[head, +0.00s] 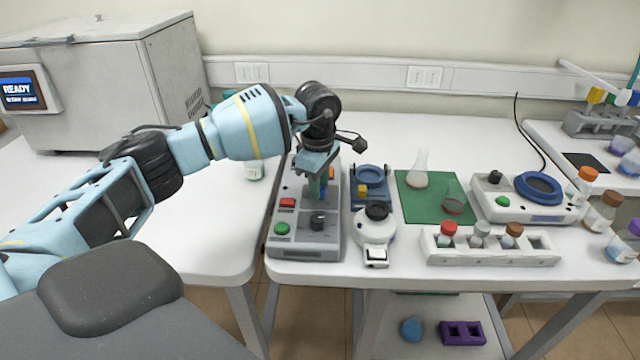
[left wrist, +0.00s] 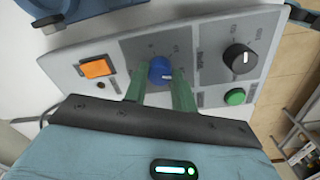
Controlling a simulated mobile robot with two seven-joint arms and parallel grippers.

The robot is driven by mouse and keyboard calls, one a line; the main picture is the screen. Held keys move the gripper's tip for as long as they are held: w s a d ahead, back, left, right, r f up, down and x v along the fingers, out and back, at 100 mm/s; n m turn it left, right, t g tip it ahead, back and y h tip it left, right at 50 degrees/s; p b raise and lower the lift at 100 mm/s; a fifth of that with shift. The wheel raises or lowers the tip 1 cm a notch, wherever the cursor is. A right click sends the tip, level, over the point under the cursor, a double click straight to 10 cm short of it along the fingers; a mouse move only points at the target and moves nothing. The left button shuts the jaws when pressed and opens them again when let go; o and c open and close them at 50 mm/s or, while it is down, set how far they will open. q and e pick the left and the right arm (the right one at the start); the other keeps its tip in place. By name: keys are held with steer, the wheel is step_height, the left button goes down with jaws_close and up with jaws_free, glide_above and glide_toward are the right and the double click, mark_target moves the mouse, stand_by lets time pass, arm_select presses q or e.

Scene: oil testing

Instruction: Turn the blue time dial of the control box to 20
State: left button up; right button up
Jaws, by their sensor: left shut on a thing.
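The grey control box (head: 306,248) stands at the left end of the right-hand table. Its blue time dial (left wrist: 160,70) shows in the left wrist view between the green fingers, with a white mark and small scale figures around it. The exact setting is too small to tell. My left gripper (head: 321,190) reaches down over the box from above, and its fingers (left wrist: 166,92) are shut on the blue dial. In the head view the dial is mostly hidden by the gripper. My right gripper is not in view.
A blue device (head: 371,184) and a small white device (head: 375,230) stand close on the right. A vial rack (head: 490,257) stands farther right.

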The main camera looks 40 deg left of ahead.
arm_select(q)
steer(key=shift+m, duration=0.7)
steer(key=o, duration=1)
steer(key=shift+s+r, duration=0.1)
steer(key=shift+r, duration=3.85)
steer(key=shift+f, duration=0.1)
